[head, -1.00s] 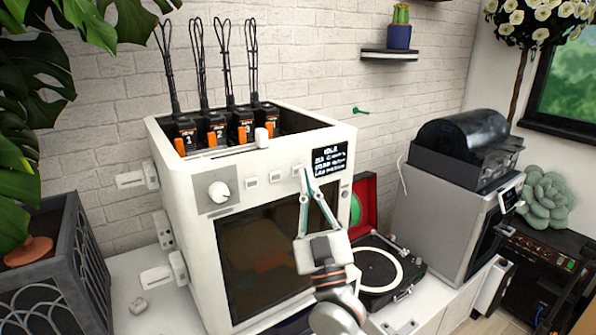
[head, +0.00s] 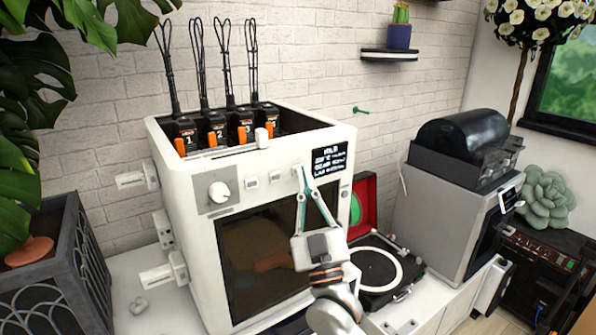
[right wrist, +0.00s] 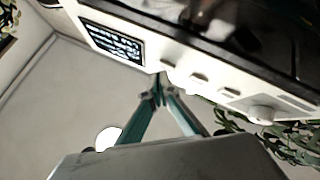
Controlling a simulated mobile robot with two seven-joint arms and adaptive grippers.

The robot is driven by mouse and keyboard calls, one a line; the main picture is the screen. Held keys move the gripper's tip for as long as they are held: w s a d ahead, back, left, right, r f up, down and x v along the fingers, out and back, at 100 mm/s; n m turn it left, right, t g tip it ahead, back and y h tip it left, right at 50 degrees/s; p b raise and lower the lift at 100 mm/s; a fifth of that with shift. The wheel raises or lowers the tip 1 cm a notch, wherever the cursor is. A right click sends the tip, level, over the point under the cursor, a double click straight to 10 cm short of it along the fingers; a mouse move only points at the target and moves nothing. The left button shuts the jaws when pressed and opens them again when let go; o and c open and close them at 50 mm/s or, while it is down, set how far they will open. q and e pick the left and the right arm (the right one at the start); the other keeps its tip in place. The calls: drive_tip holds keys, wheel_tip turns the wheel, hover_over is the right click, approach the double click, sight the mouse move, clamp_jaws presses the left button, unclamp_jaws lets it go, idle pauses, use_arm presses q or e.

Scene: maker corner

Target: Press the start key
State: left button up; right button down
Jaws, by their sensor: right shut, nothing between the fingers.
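A white boxy machine (head: 185,200) stands on the counter with a dark display (head: 328,167) at its upper right front. A row of small white keys (head: 274,177) runs between a round knob (head: 219,192) and the display. No label on the keys is readable. My right gripper (head: 300,170) is shut and empty, its fingertips in front of the key nearest the display and partly hiding it. In the right wrist view the fingertips (right wrist: 158,82) are close beside that key (right wrist: 167,66); I cannot tell whether they touch. My left gripper is not in view.
Several numbered black-and-orange units with black loops (head: 210,130) stand in the machine's open top. A turntable (head: 375,268) sits right of it, then a grey machine (head: 445,215). A planter (head: 60,270) stands at the left.

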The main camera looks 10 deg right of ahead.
drive_tip(key=shift+w+a, duration=0.15)
drive_tip(key=shift+w, duration=0.2)
idle(0.4)
drive_tip(key=shift+s, duration=0.1)
drive_tip(key=shift+s+d+p, duration=0.3)
drive_tip(key=shift+s+p, duration=0.15)
drive_tip(key=shift+s, duration=0.2)
drive_tip(key=s, duration=0.1)
drive_tip(key=s+d+p, duration=0.1)
drive_tip(key=s, duration=0.1)
drive_tip(key=s+p, duration=0.1)
drive_tip(key=shift+s+d, duration=0.35)
drive_tip(key=shift+s, duration=0.05)
idle(0.7)
